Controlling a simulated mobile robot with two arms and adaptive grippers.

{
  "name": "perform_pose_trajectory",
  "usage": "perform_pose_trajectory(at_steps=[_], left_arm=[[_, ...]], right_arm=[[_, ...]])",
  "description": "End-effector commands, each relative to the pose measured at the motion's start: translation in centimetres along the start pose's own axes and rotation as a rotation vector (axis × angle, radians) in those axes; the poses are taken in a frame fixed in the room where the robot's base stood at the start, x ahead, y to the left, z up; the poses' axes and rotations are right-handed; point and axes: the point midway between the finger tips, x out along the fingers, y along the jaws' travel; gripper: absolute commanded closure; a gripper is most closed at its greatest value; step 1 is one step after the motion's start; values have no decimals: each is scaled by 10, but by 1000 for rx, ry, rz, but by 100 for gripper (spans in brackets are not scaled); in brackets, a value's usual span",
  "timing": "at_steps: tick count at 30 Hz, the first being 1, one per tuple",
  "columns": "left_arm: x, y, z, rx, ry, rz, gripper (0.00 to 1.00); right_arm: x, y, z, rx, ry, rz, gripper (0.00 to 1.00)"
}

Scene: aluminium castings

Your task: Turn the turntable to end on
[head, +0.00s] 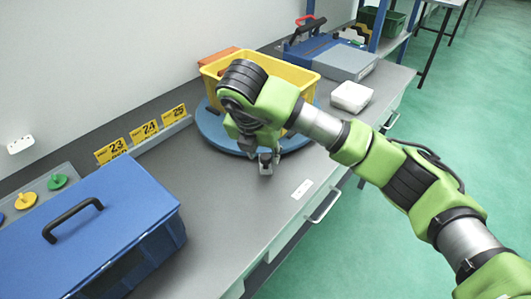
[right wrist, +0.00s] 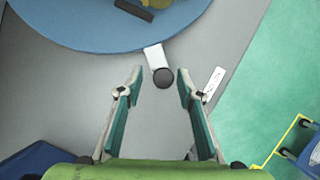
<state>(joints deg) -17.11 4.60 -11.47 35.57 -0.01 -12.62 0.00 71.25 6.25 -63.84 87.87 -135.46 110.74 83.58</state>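The turntable is a round blue disc (head: 211,125) on the grey bench, with a yellow crate (head: 300,75) on top. In the right wrist view the disc (right wrist: 95,30) fills the top left. A pale tab with a dark round knob (right wrist: 163,78) sticks out from its rim. My right gripper (right wrist: 157,76) is open, with one finger on each side of the knob and a gap to both. In the head view this gripper (head: 266,161) is low at the disc's front edge, and my arm hides part of disc and crate. My left gripper is not in view.
A blue toolbox (head: 90,220) stands at the front left. Yellow number cards (head: 145,130) line the wall side. A white block (head: 351,96) and a blue-grey case (head: 335,58) are beyond the turntable. Bare bench lies between toolbox and turntable.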

Motion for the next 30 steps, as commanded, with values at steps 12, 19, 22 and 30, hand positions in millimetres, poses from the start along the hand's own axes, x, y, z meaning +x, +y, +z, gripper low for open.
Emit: perform_pose_trajectory(at_steps=[12, 19, 22, 30], left_arm=[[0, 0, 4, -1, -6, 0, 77], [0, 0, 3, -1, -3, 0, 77], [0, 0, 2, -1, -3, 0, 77], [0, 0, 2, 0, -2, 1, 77]], right_arm=[[-5, -1, 0, -2, 1, -4, 63], [-47, 0, 2, -3, -5, -2, 63], [-67, 0, 2, -3, -6, -2, 63], [-109, 1, 0, -3, -2, -3, 63]])
